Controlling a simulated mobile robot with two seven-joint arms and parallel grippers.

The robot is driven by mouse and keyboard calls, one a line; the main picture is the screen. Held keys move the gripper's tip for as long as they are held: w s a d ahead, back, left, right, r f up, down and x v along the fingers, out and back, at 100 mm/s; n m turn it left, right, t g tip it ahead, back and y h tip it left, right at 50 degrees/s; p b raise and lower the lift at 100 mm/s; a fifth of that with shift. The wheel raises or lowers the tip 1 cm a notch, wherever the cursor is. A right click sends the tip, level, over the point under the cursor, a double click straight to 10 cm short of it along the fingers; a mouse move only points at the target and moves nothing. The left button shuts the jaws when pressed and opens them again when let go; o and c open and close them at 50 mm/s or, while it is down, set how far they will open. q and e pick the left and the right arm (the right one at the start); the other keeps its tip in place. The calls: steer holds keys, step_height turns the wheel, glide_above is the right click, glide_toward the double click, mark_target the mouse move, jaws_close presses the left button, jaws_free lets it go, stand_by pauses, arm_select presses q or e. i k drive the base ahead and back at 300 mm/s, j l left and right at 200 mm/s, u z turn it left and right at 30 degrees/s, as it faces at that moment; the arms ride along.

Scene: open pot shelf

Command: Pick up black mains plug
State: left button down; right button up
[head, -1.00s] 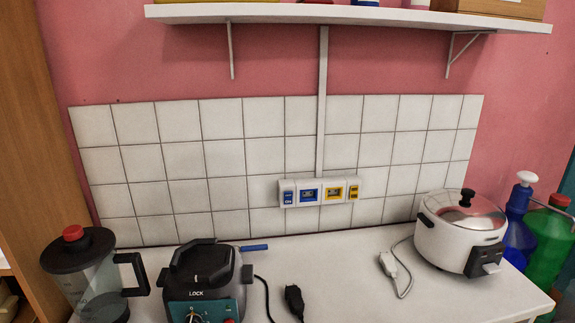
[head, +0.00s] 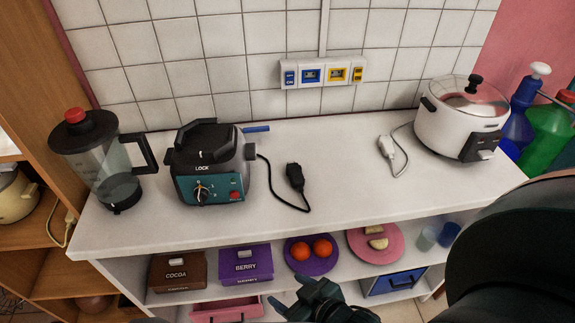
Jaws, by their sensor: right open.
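The black mains plug (head: 295,176) lies on the white counter, right of the blender base. Its black cord loops from the plug back to the blender base (head: 210,165). My right gripper (head: 301,290) is at the bottom of the view, in front of the lower shelf and below the counter's front edge. It is open and empty, well apart from the plug. My left gripper is not in view.
A white plug (head: 392,155) lies on the counter beside the rice cooker (head: 462,120). A blender jug (head: 103,165) stands at the left. A socket strip (head: 322,72) is on the tiled wall. The counter (head: 345,205) is clear around the black plug. Boxes and plates sit on the shelf below.

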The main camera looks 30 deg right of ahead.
mark_target(293, 171)
steer(key=l+z, duration=0.25)
steer(key=l, duration=0.3)
steer(key=i+l+z, duration=0.25)
steer(key=l, duration=0.3)
steer(key=l+z, duration=0.1)
steer(key=k+l, duration=0.1)
steer(key=i, duration=0.1)
